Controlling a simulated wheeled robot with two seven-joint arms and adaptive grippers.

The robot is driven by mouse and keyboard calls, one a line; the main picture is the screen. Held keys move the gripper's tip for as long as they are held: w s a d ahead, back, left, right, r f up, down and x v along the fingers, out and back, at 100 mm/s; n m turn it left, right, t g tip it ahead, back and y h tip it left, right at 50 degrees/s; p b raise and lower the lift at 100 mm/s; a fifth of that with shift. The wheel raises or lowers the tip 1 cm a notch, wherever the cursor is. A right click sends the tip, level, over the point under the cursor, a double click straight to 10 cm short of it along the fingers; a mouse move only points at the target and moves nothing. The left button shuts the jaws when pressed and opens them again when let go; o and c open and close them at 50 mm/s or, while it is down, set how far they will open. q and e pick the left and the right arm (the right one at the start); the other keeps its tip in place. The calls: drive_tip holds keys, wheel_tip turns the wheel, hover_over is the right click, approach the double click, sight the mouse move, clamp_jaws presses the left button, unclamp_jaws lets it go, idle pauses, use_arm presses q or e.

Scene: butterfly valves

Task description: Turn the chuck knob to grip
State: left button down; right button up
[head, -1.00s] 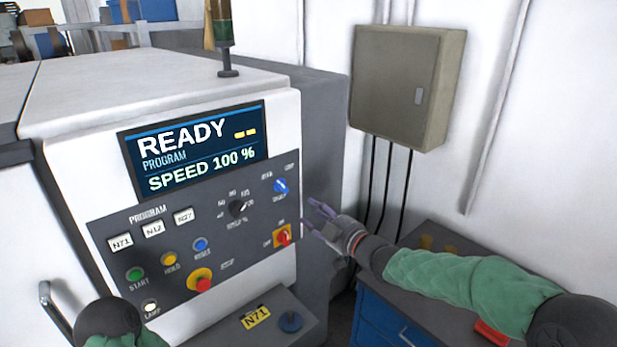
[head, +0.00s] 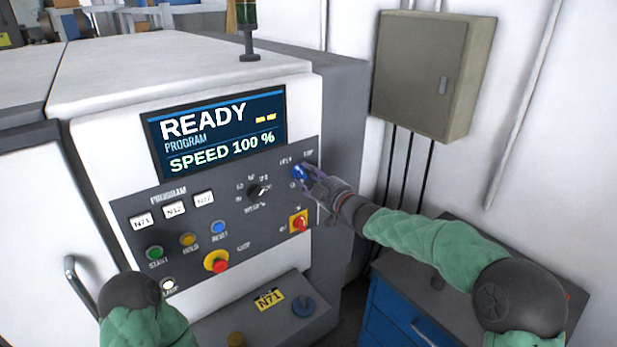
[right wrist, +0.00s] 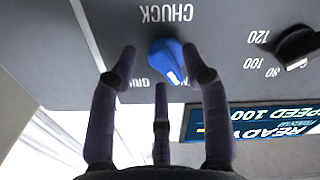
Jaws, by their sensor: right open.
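The blue chuck knob (head: 300,172) is at the upper right of the machine's grey control panel. In the right wrist view the blue knob (right wrist: 173,62) sits between my open fingers, under the upside-down label CHUCK; the label near its lower left is partly hidden by a finger. A white mark on the knob points to the lower right in that view. My right gripper (head: 314,180) is open with its fingers around or just in front of the knob; it also shows in the right wrist view (right wrist: 165,70). Contact cannot be told. My left gripper is out of view.
The screen (head: 218,132) reads READY, SPEED 100 %. A black speed dial (head: 256,191) is left of the knob and a red-and-yellow switch (head: 299,222) is below it. A red stop button (head: 219,265) is lower left. A grey wall box (head: 425,75) hangs behind my right arm.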

drive_tip(key=shift+w+a, duration=0.1)
drive_tip(key=shift+a, duration=0.05)
clamp_jaws()
